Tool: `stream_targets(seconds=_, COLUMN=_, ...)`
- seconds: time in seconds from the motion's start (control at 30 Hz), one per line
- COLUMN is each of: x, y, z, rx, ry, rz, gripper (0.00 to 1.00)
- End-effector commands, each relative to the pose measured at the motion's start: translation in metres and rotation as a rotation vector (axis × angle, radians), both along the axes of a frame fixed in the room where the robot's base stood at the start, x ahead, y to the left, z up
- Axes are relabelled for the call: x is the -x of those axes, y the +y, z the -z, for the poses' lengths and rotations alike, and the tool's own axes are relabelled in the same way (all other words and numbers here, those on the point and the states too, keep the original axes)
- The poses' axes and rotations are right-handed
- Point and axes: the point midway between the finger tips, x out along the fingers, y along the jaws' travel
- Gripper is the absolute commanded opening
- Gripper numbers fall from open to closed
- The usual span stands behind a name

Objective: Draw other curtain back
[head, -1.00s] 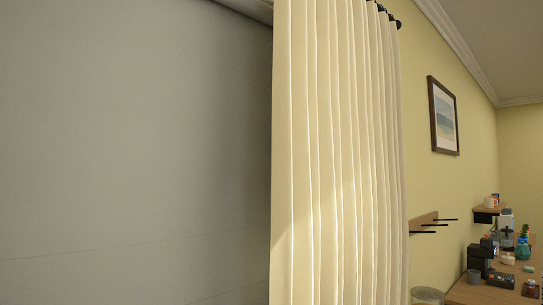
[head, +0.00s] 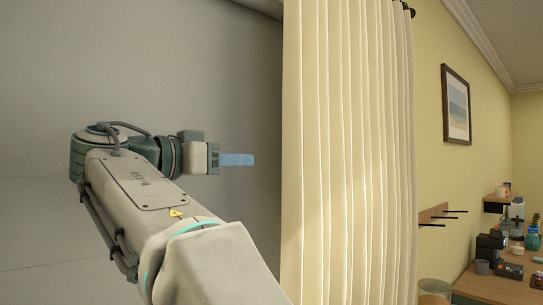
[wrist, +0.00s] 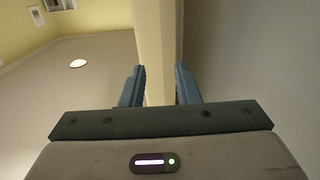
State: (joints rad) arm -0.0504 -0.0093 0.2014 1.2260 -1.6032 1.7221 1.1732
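The cream pleated curtain (head: 345,160) hangs in upright folds from a dark rod (head: 408,9), its left edge beside a grey panel-like surface. My gripper (head: 251,160) is left of that edge in the head view, with its blue fingers pointing right towards the curtain. A gap shows between fingertips and curtain there. In the wrist view my gripper (wrist: 159,68) has its two blue fingers apart. The curtain's edge (wrist: 153,35) runs as a pale upright band in line with the space between them. Contact with the fingers cannot be told.
A large grey surface (head: 235,55) fills the left behind my arm. Right of the curtain are a framed picture (head: 456,104), a wooden peg rack (head: 434,214), a round bin-like container (head: 435,288) and a wooden counter (head: 472,282) with small items.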

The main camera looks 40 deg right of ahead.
Motion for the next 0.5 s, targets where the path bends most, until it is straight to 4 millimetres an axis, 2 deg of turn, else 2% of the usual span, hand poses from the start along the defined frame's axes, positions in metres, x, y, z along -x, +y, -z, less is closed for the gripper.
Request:
stream_targets(seconds=0.13, x=0.003, y=-0.005, z=-0.011, rx=0.017, ry=-0.047, rz=0.025, gripper=0.29)
stream_targets(seconds=0.23, x=0.003, y=-0.017, z=-0.011, rx=0.019, ry=-0.048, rz=0.027, gripper=0.29)
stream_targets(seconds=0.5, x=-0.002, y=-0.073, z=-0.013, rx=0.017, ry=-0.044, rz=0.027, gripper=0.29)
